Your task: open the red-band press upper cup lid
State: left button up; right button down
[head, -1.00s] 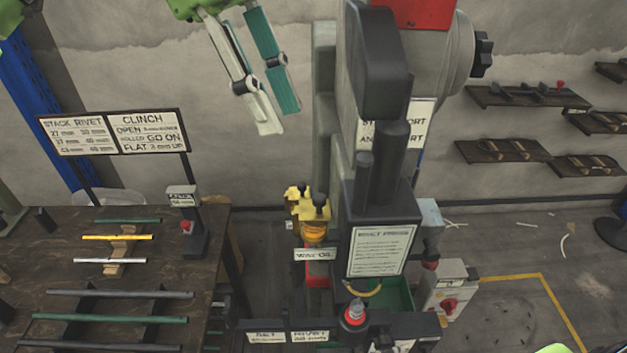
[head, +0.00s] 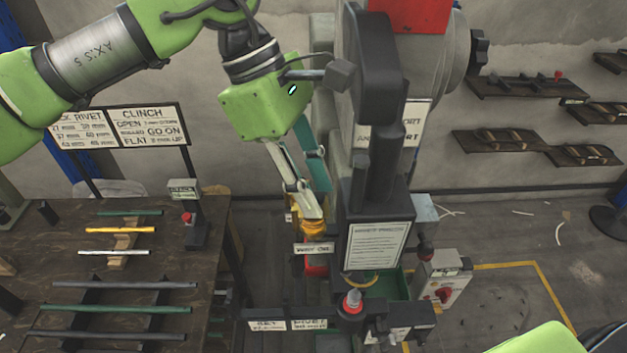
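The press (head: 372,100) stands at the middle, with a red panel (head: 410,14) near its top. Low on its left side are yellow cups (head: 316,228), one higher and farther back, above a "WAY OIL" label (head: 313,249). My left gripper (head: 317,203) reaches down from above, its pale and teal fingers apart, with the tips at the yellow cups. The fingers cover the cups' dark lid knobs, so I cannot tell whether they touch a lid. My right gripper is not in view; a green piece of my own body shows at bottom right.
A dark workbench (head: 60,225) with several rods stands left, under a sign board (head: 140,125). A grey switch box (head: 445,280) with a red knob is right of the press. Wall shelves (head: 500,145) hang right.

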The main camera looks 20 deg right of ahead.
pick_arm(q)
grip_shut()
